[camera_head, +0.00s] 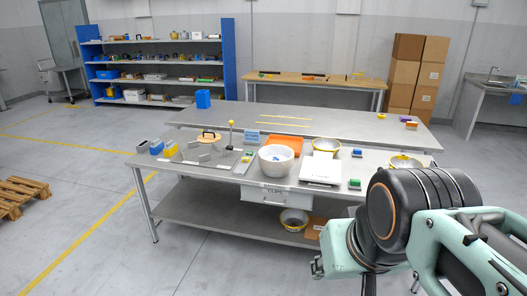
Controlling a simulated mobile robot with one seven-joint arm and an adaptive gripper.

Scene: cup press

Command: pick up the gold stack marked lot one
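No stack with a readable "lot one" mark shows; the lettering is too small to read. Gold-rimmed round pieces that look like bowls stand on the front table: one (326,145) right of the large white bowl (276,158), and one (404,161) at the right end, partly hidden by my arm. Another gold-rimmed bowl (293,217) is on the lower shelf. I cannot tell whether any is a stack. My mint-green and black arm fills the lower right, in front of the table. What seems a small part of my gripper (318,266) shows at its left; the fingers are not clear.
The front table (210,176) also holds a white box (321,169), an orange tray (284,145), small blue, yellow and green blocks and a grey divided fixture. A second table (350,124) stands close behind. Open floor lies left, with a pallet (18,190).

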